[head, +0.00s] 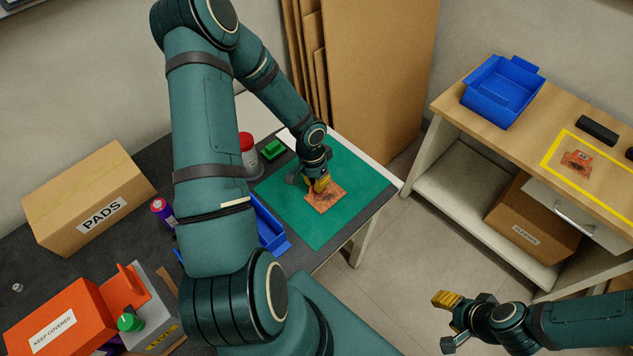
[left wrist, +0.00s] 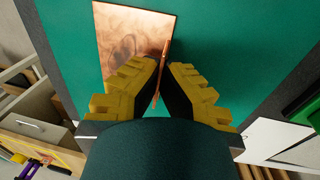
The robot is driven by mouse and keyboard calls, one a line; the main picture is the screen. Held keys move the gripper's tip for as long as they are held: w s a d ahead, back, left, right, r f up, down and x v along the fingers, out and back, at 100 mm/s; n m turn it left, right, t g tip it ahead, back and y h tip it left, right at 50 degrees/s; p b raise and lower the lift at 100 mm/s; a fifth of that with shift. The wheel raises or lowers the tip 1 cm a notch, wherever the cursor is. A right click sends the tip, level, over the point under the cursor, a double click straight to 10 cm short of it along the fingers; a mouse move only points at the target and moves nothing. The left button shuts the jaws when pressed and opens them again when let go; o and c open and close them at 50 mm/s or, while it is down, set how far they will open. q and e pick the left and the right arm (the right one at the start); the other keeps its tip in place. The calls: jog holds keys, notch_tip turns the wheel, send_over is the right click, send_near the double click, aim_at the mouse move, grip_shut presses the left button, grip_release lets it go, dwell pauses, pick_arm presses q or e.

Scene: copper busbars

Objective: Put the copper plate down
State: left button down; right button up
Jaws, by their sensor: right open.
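The copper plate (head: 327,201) is level at the green mat (head: 285,195) on the dark bench; I cannot tell if it touches the mat. In the left wrist view the plate (left wrist: 122,35) has a thin upright edge. My left gripper (head: 320,185) is above the plate, its yellow fingers pointing down. In the left wrist view its fingers (left wrist: 164,66) are close together on either side of that upright edge, shut on it. My right gripper (head: 449,322) is open and empty over the floor, away from both benches.
A blue bin (head: 270,225), a red-capped jar (head: 247,141) and a green item (head: 272,149) stand near the mat. The PADS carton (head: 88,198) and an orange box (head: 62,320) are at left. The wooden bench at right holds a copper piece (head: 576,163) inside a yellow outline.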

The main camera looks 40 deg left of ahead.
pick_arm(q)
jog(key=c, duration=1.1)
grip_release()
jog(key=shift+f, duration=0.15)
jog(key=shift+c, duration=0.2)
jog(key=shift+r, duration=0.4)
notch_tip(320, 180, up, 12)
jog(key=a+f+p, duration=0.1)
jog(key=a+p, duration=0.1)
jog(key=p, duration=0.2)
jog(key=s+d+f+n, duration=0.1)
jog(key=d+f, duration=0.2)
jog(key=d, duration=0.6)
jog(key=s+d+f+n+t+h, duration=0.1)
jog(key=s+d+f, duration=0.1)
jog(key=d, duration=0.6)
jog(key=s+d+f+t+h, duration=0.1)
jog(key=s+d+f, duration=0.1)
jog(key=d, duration=0.7)
jog(key=shift+d+f+n, duration=0.3)
jog(key=shift+f+n, duration=0.1)
jog(key=shift+f, duration=0.45)
